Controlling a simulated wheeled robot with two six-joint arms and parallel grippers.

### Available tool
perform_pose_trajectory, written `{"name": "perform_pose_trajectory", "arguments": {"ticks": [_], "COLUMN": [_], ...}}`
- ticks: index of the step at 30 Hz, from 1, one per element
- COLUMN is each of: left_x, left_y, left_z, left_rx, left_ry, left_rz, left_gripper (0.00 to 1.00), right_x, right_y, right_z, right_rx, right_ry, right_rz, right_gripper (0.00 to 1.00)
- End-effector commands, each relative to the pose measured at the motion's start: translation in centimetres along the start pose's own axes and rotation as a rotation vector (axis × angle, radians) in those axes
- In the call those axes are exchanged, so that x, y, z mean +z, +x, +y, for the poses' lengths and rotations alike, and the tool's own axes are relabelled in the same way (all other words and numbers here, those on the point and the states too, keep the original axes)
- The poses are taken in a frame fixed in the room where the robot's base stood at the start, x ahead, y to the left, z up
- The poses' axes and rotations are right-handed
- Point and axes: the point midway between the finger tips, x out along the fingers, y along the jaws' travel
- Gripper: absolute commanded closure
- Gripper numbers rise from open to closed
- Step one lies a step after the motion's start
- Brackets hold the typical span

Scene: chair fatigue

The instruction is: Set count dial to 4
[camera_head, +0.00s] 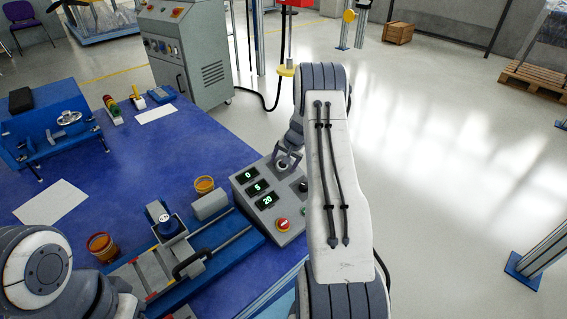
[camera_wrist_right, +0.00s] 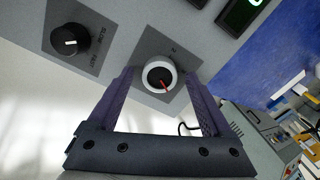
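The grey control box (camera_head: 270,200) stands at the table's right edge with three green-lit displays, the top one reading 0 and the bottom one 20. A round dial (camera_wrist_right: 160,75) with a pale rim and a red pointer sits on a dark square plate in the right wrist view; its label is not readable. My right gripper (camera_head: 285,163) is at the box's far end. In the right wrist view its two fingers (camera_wrist_right: 160,88) are open, one on each side of the dial, with gaps visible. My left arm shows at the lower left, but its gripper is not in view.
A black knob (camera_wrist_right: 70,40) marked SLOW and FAST is beside the dial. A red button (camera_head: 283,224) is at the box's near end. A blue fixture (camera_head: 205,245) and orange cups (camera_head: 204,184) stand left of the box. Open floor lies to the right.

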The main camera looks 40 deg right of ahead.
Motion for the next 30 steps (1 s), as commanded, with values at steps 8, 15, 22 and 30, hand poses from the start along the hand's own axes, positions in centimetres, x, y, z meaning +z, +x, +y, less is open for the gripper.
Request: {"name": "perform_pose_trajectory", "arguments": {"ticks": [8,15,22,30], "left_x": [0.0,-0.1,-0.1,-0.1], "left_y": [-0.2,-0.9,-1.5,-1.6], "left_z": [0.0,0.1,0.1,0.1], "left_rx": [0.0,0.0,0.0,0.0], "left_ry": [0.0,0.0,0.0,0.0], "left_rz": [0.0,0.0,0.0,0.0], "left_gripper": [0.5,0.5,0.5,0.5], "right_x": [-0.1,-0.2,-0.1,0.0], "right_y": [-0.8,-5.2,-9.1,-10.5], "right_z": [0.0,-0.1,-0.1,0.0], "right_rx": [-0.001,-0.001,-0.001,0.0], "right_ry": [0.0,0.0,0.001,0.0], "right_rz": [0.002,0.005,0.003,0.0], "right_gripper": [0.16,0.16,0.16,0.16]}}
